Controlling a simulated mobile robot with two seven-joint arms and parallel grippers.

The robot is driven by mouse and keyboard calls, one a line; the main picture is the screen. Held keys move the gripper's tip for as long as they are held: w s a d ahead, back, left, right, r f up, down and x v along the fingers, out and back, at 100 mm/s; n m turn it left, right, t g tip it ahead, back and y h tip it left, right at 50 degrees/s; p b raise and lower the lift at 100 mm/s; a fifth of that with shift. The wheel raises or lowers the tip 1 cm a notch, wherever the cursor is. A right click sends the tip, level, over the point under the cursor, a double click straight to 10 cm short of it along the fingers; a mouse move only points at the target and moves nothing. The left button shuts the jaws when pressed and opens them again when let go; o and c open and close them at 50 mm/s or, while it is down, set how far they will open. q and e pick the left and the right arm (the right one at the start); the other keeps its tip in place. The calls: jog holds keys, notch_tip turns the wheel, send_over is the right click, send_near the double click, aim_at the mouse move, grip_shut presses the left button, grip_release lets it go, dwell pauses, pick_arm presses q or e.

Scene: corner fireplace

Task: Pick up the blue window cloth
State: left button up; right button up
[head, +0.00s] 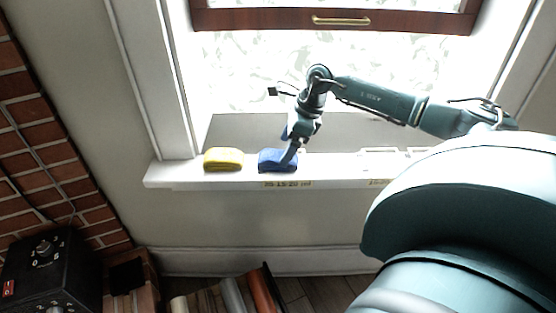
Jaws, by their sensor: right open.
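The blue window cloth (271,161) lies folded on the white window sill, below the window. My right gripper (289,158) reaches down from above at the cloth's right end. It is open, with its fingertips at or over the cloth; I cannot tell whether they touch it. The gripper hides part of the cloth's right side. My left gripper is not in the view.
A yellow folded cloth (223,160) lies on the sill (180,173), a short gap left of the blue one. A brick fireplace wall (35,120) and a black box with knobs (45,265) stand at the left. Several rolls or books (235,297) are below.

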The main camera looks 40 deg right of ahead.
aim_at(280, 154)
jog(key=x, duration=0.4)
jog(key=shift+w+d+f, duration=0.1)
jog(key=shift+w, duration=0.15)
jog(key=shift+c, duration=0.4)
jog(key=c, duration=1)
notch_tip(280, 154, up, 10)
jog(key=p, duration=0.1)
